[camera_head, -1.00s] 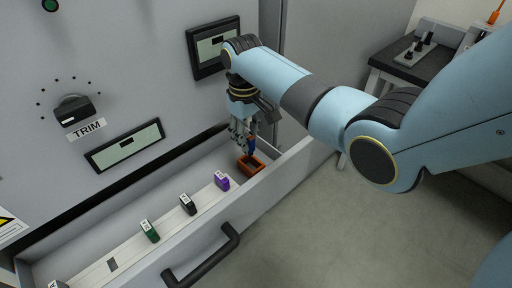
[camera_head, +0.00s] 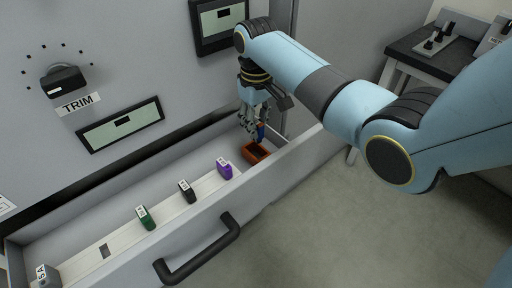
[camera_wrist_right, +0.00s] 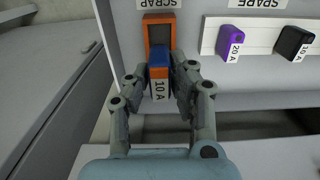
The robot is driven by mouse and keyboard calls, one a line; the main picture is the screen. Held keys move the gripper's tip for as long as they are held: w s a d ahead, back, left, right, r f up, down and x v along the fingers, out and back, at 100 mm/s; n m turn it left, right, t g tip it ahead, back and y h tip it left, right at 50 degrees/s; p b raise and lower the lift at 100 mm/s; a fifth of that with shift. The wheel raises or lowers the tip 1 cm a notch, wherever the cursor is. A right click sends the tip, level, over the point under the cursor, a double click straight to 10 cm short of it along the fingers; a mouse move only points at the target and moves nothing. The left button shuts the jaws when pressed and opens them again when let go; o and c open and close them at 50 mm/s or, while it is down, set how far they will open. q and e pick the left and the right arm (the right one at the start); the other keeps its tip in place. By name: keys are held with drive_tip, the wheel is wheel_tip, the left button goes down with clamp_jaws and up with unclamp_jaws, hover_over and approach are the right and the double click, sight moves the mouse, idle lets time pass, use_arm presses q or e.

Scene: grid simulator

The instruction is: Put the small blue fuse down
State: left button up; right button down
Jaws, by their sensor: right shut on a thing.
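The small blue fuse (camera_head: 261,131) is held in my right gripper (camera_head: 257,133), just above the orange bin (camera_head: 247,157) at the far end of the open drawer. In the right wrist view the right gripper (camera_wrist_right: 160,84) has its fingers on both sides of the blue fuse (camera_wrist_right: 158,57), whose label reads 10 A. The orange bin (camera_wrist_right: 158,18) shows behind it, under a SCRAP label. I cannot tell whether the fuse touches the bin. My left gripper is out of view.
A purple fuse (camera_head: 224,169), a black fuse (camera_head: 187,191), a green fuse (camera_head: 146,217) and a grey fuse (camera_head: 46,275) stand along the drawer's white strip, with an empty slot (camera_head: 104,250) between. The drawer's front wall and black handle (camera_head: 200,252) lie nearer.

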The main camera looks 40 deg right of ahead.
sight(256, 141)
wheel_tip(256, 141, down, 6)
drive_tip(key=shift+f+b, duration=0.25)
drive_tip(key=shift+b, duration=0.55)
drive_tip(key=shift+f, duration=0.55)
drive_tip(key=c, duration=1.2)
unclamp_jaws()
drive_tip(key=shift+o, duration=0.2)
wheel_tip(256, 141, up, 13)
drive_tip(key=p, duration=0.3)
drive_tip(key=shift+r, duration=0.15)
